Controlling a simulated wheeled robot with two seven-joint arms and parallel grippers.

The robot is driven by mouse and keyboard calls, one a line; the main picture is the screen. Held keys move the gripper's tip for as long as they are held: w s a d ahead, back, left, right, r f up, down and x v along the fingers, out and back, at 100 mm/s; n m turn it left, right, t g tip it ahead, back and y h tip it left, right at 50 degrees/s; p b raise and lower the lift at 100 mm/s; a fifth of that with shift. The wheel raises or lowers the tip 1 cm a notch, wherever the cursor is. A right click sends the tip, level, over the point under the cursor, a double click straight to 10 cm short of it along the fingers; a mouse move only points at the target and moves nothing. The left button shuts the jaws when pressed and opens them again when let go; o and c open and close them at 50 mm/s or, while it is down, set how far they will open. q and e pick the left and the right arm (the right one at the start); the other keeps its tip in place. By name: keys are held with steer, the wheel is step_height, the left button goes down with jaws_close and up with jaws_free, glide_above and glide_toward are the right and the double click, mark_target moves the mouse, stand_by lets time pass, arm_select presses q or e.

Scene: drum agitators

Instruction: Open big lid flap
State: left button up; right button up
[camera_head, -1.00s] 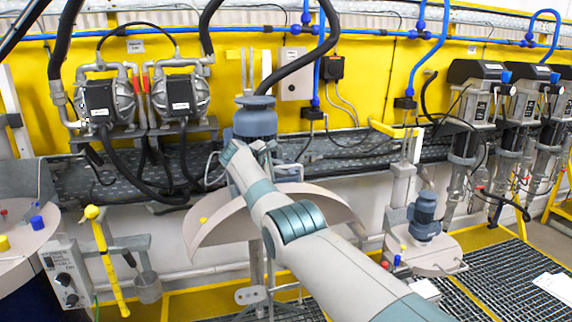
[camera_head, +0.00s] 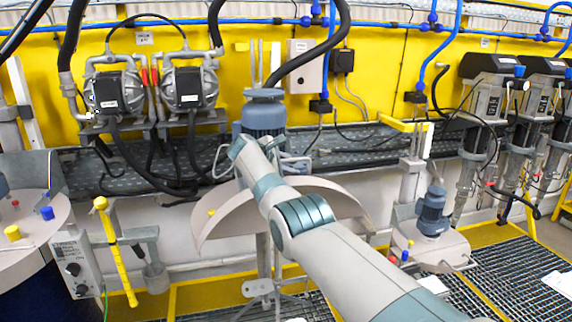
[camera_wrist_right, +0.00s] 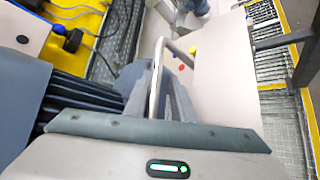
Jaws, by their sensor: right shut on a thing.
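The big lid (camera_head: 322,200) is a beige round cover in the middle of the head view, with a grey-blue motor (camera_head: 262,112) above it. Its front part looks raised and tilted, with a curved lower edge. My right arm reaches across it from the lower right. My right gripper (camera_head: 240,150) is at the lid's back, just in front of the motor. In the right wrist view, a bent metal handle (camera_wrist_right: 157,75) rises at the gripper, which is shut on it. The beige lid panel (camera_wrist_right: 222,85) shows beside it. My left gripper is not in view.
A smaller lid with a motor (camera_head: 432,212) stands to the right. A control box (camera_head: 75,265) and a yellow lever (camera_head: 116,250) stand at the left. Pumps (camera_head: 190,85) and hoses line the yellow wall behind. Metal grating (camera_head: 505,270) covers the floor at right.

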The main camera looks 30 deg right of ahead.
steer(key=b+v, duration=0.8)
steer(key=v, duration=0.9)
steer(key=shift+s, duration=0.15)
steer(key=shift+a, duration=0.15)
